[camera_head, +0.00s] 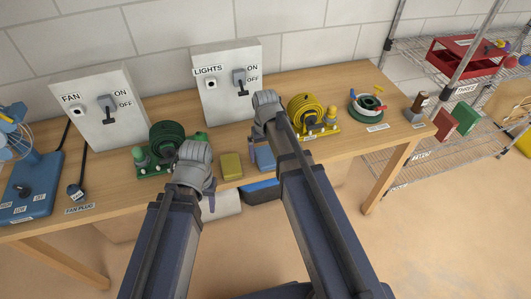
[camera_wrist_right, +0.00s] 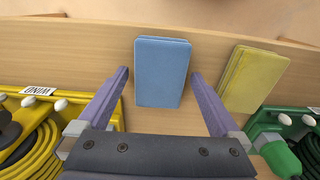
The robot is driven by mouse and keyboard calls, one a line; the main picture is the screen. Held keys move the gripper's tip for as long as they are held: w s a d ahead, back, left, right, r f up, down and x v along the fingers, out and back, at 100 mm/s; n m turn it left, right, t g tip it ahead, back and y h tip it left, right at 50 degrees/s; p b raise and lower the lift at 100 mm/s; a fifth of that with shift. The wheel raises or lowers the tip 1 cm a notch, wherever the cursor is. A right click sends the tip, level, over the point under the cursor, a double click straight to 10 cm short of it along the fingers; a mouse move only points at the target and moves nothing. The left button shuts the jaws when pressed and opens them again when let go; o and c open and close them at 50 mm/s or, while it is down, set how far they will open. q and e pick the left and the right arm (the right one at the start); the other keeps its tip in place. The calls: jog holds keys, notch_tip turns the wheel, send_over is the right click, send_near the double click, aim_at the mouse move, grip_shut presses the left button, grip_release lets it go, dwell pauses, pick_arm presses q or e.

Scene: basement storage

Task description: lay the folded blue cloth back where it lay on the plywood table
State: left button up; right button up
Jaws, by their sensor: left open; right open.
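The folded blue cloth (camera_head: 264,158) lies flat on the plywood table (camera_head: 343,98), near its front edge. In the right wrist view the blue cloth (camera_wrist_right: 163,85) appears between the spread fingers of my right gripper (camera_wrist_right: 160,75), with a gap on each side. The right gripper is open, and its fingers are largely hidden by my arm in the head view. My left gripper (camera_head: 211,203) is open at the front of the table, left of the cloths, with its fingers mostly hidden behind its arm.
A folded yellow cloth (camera_head: 231,166) lies left of the blue one. The FAN box (camera_head: 98,100) and LIGHTS box (camera_head: 228,80) stand against the wall. A wire shelf (camera_head: 450,150) is at right.

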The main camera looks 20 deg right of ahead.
aim_at(266, 155)
notch_tip(266, 155, up, 12)
jog(key=p, duration=1.1)
jog(key=s+a+n+h, duration=0.1)
jog(key=s+a+n, duration=0.2)
jog(key=s+a, duration=0.7)
jog(key=s, duration=0.4)
jog(key=shift+s+a, duration=0.15)
jog(key=shift+a, duration=0.1)
jog(key=shift+c, duration=0.2)
